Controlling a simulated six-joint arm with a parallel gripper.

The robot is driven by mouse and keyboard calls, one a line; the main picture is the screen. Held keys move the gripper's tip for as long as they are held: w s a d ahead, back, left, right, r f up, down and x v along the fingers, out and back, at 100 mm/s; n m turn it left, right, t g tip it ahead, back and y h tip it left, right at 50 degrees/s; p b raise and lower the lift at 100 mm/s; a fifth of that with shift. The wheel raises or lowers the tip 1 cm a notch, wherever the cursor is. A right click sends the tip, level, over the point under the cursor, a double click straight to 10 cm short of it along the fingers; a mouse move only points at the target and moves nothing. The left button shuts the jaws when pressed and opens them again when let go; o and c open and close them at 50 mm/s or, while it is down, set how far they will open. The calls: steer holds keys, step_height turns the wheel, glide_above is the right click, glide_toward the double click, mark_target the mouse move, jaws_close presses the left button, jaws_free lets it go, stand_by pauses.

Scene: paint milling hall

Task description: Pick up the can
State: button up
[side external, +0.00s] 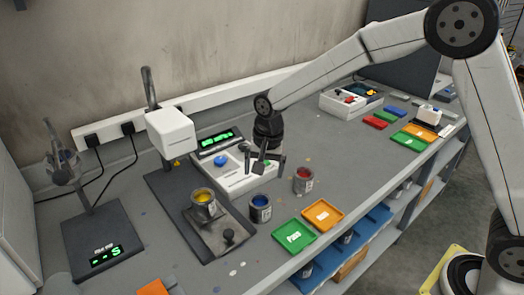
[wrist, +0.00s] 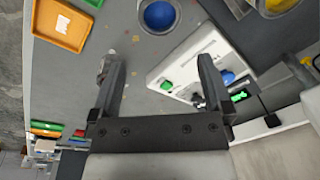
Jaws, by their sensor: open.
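Three open paint cans show in the side view. The can with yellow paint (side external: 204,205) stands on the dark plate of the mixing stand. The can with blue paint (side external: 261,210) stands on the bench to its right, and the can with red paint (side external: 303,182) stands farther right. My gripper (side external: 263,163) is open and empty above the bench, behind the blue can and left of the red can. In the wrist view, my gripper (wrist: 160,65) has the blue can (wrist: 158,15) beyond its fingertips. The yellow can (wrist: 280,6) is cut off at the top right.
A white control box (side external: 236,177) with a blue button is close by my gripper. A mixing stand with a white head (side external: 171,132) rises to the left. Green (side external: 294,236) and orange (side external: 322,214) trays lie near the front edge. A scale (side external: 104,248) is far left.

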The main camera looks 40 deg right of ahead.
mark_target(204, 199)
steer(key=w+a+f+m+g, duration=0.1)
steer(key=w+a+f+m, duration=0.1)
steer(key=w+a+m, duration=0.85)
steer(key=shift+s+a+f+n, duration=0.25)
steer(key=shift+a+f+n, duration=0.15)
steer(key=shift+f, duration=0.95)
steer(key=shift+s+a+f+n, duration=0.3)
steer(key=shift+f+n, duration=0.2)
steer(key=shift+f, duration=0.8)
steer(key=shift+s+a+f+n, duration=0.3)
steer(key=shift+f+n, duration=0.15)
steer(key=shift+f, duration=0.9)
steer(key=shift+w, duration=0.1)
steer(key=c, duration=1.3)
steer(key=shift+r, duration=0.1)
steer(key=shift+r, duration=0.1)
